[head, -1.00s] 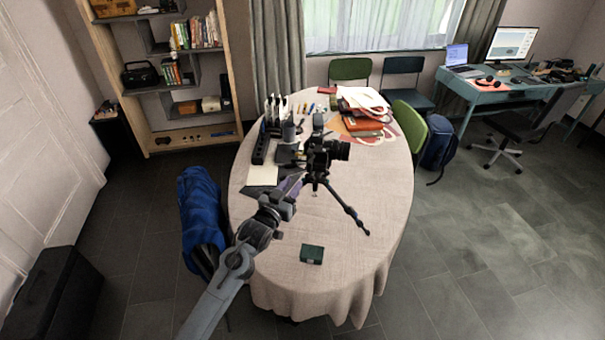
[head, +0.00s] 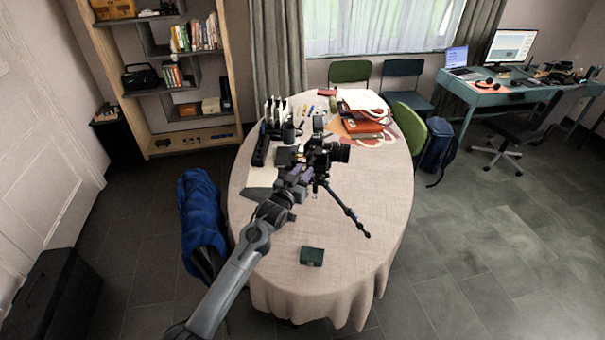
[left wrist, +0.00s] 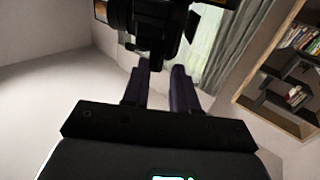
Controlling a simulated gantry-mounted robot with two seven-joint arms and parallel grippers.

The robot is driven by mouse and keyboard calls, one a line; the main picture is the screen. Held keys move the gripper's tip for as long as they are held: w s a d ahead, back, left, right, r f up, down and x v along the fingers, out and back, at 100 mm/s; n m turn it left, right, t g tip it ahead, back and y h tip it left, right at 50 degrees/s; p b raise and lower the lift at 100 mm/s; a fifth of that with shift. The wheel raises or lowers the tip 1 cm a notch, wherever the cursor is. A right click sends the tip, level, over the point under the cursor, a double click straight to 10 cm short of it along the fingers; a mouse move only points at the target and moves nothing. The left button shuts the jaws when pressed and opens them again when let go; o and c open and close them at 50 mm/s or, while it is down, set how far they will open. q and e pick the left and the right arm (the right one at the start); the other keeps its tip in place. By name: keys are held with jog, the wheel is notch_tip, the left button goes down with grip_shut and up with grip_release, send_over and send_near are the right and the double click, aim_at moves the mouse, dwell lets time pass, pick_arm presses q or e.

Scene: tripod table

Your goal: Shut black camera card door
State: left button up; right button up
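The black camera (head: 333,152) sits on a small black tripod (head: 345,207) on the table, its lens towards the right. My left gripper (head: 303,170) is close to the camera's left side in the head view. In the left wrist view, dark camera parts (left wrist: 160,22) fill the top middle, just beyond my two fingers (left wrist: 162,68). The fingers are apart, with a gap of pale background between them and nothing held. Whether a fingertip touches the camera, I cannot tell. The card door cannot be made out. My right gripper is not in view.
The oval table (head: 345,270) has a pale cloth. A dark green box (head: 312,256) lies near its front. A dark rack (head: 262,145) and small items stand behind left; books and papers (head: 362,122) lie behind right. The front of the table is mostly clear.

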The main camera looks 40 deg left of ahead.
pick_arm(q)
grip_shut()
jog(key=shift+d, duration=0.1)
jog(key=w+d+n+g+y+b, duration=0.1)
jog(key=w+d+n+y+b, duration=0.1)
jog(key=w+d+n+y, duration=0.1)
jog(key=w+d+y, duration=0.1)
jog(key=w+d, duration=0.1)
jog(key=shift+d+f+g+y+b, duration=0.3)
jog(key=shift+g, duration=0.1)
jog(key=shift+c, duration=1.4)
grip_release()
jog(key=shift+r+p, duration=0.35)
jog(key=shift+p, duration=0.05)
jog(key=o, duration=0.4)
jog(key=shift+d, duration=0.1)
